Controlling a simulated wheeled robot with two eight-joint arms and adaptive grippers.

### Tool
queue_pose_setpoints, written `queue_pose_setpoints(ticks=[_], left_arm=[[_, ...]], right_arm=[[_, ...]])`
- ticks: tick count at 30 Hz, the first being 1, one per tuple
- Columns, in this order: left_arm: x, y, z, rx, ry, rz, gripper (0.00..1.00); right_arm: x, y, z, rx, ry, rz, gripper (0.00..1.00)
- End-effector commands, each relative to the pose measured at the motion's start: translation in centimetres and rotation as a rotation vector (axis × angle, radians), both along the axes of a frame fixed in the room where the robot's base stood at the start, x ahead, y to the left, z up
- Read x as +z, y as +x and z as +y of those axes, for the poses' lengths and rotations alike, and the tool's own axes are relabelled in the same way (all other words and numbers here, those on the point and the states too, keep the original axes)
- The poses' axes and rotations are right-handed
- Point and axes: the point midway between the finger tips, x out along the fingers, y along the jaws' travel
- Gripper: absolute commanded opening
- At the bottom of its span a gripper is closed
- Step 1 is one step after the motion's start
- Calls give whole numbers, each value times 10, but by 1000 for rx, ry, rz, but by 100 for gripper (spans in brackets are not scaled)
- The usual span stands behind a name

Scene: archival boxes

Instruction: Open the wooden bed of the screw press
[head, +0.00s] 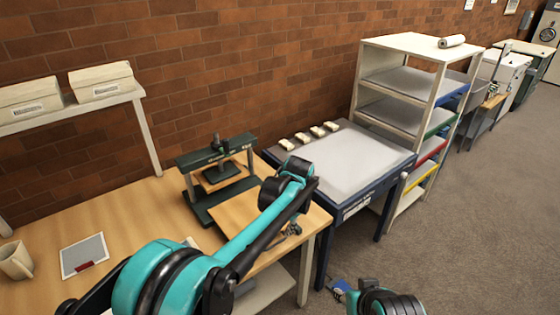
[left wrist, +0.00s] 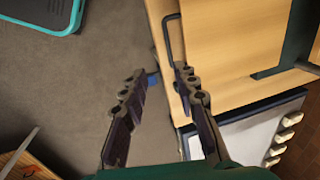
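The screw press (head: 205,207) stands on the wooden table in the head view, with a dark green base, posts and crossbar. A pale wooden board (head: 312,222), which looks like its bed, lies beside the base, partly hidden by my left arm. In the left wrist view the wood (left wrist: 225,38) has a dark loop handle (left wrist: 167,38) at its edge. My left gripper (head: 291,230) is low by the board's edge; in the wrist view its fingers (left wrist: 158,76) are apart and empty. The right fingertip is close to the handle; contact cannot be told. My right gripper is not visible.
A blue table with a grey top (head: 350,165) and several small pale blocks stands right of the press. Beyond it is a shelf rack (head: 398,48). A mug (head: 16,262) and a grey sheet (head: 84,254) lie left. Carpet (head: 480,220) is open at the right.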

Motion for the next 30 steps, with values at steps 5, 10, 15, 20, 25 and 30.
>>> queue_pose_setpoints(ticks=[5,10,15,20,25,30], left_arm=[[13,-9,16,41,-19,-20,29],[48,-42,64,176,-91,-94,29],[73,-93,115,347,-182,-188,29],[79,-145,155,508,-270,-278,29],[68,-198,186,672,-360,-373,29],[50,-233,203,791,-430,-444,29]], right_arm=[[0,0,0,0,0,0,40],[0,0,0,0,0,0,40],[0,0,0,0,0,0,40],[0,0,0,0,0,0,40],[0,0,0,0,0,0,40],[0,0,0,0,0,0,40]])
